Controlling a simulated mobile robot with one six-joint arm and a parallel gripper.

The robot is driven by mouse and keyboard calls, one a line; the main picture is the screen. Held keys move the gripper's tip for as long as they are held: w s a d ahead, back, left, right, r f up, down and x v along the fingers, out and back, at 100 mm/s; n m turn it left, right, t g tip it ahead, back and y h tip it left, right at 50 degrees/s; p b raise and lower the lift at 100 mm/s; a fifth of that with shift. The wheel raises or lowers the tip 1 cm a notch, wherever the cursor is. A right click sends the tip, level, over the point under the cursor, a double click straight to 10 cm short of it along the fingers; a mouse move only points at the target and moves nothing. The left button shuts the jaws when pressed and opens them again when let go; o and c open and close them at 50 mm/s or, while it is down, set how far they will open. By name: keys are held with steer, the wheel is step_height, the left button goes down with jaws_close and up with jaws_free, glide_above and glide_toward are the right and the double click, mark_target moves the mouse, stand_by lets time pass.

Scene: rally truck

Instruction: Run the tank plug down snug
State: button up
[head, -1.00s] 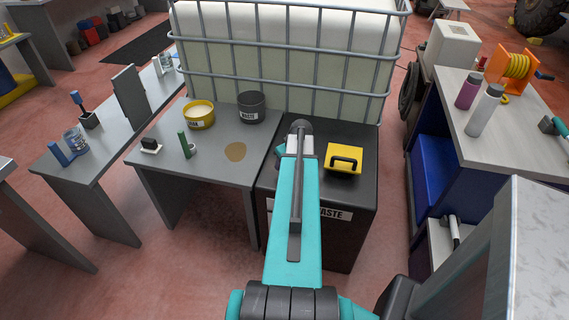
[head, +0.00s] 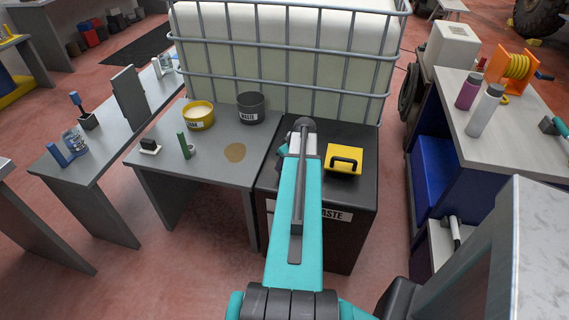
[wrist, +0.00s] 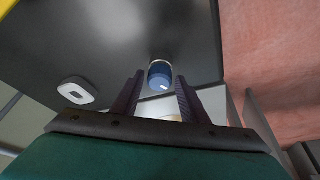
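A small blue round cap with a pale mark and a metallic rim (wrist: 160,78) shows in the wrist view on a dark grey surface; it looks like the tank plug, though I cannot be sure. My gripper (wrist: 161,75) has its two dark fingers apart, one on each side of the cap near their tips. Narrow gaps show beside the cap, and I see no firm contact. In the head view my teal arm reaches over the dark waste cabinet (head: 358,235) and hides the fingers and the cap.
A yellow box with a black handle (head: 344,160) sits on the cabinet top, right of my arm. A caged white tank (head: 290,65) stands behind. A grey table (head: 215,170) at left holds a yellow tub (head: 199,115) and a dark waste pot (head: 251,108). A white ring-shaped piece (wrist: 77,91) lies nearby.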

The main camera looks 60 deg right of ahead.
steer(key=shift+n+y, duration=0.3)
steer(key=shift+n, duration=0.4)
steer(key=shift+d+b, duration=0.1)
steer(key=shift+b, duration=0.2)
steer(key=shift+n+y, duration=0.3)
steer(key=shift+n, duration=0.6)
steer(key=c, duration=0.6)
steer(key=shift+b, duration=0.3)
steer(key=shift+m, duration=0.9)
steer(key=shift+h, duration=0.4)
